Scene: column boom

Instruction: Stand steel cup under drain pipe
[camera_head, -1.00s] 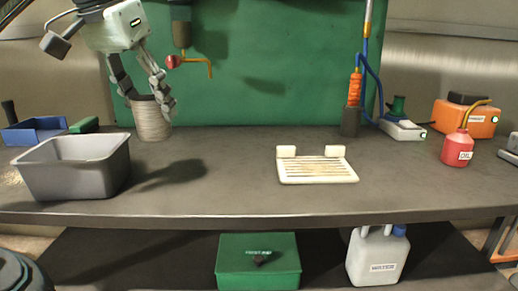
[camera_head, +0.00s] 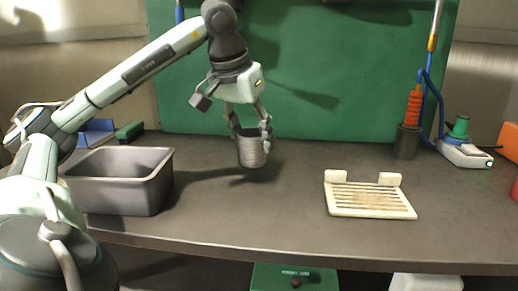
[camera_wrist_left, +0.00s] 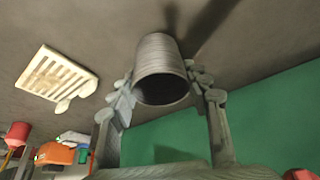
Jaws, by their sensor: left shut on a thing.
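The steel cup (camera_head: 251,153) is a ribbed grey cylinder, upright and between the fingers of my left gripper (camera_head: 250,132). The gripper points down and is shut on the cup's sides. The cup seems to hang a little above the bench, with a shadow below it. In the left wrist view the cup (camera_wrist_left: 160,55) sits between both fingers (camera_wrist_left: 163,84), its dark open mouth towards the camera. The drain pipe is hidden behind my left arm and gripper in the head view. My right gripper is not in view.
A grey metal bin (camera_head: 118,185) stands left of the cup near the bench's front edge. A cream slotted plate (camera_head: 370,211) lies to the right. A green panel (camera_head: 330,90) rises behind. The bench between cup and plate is clear.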

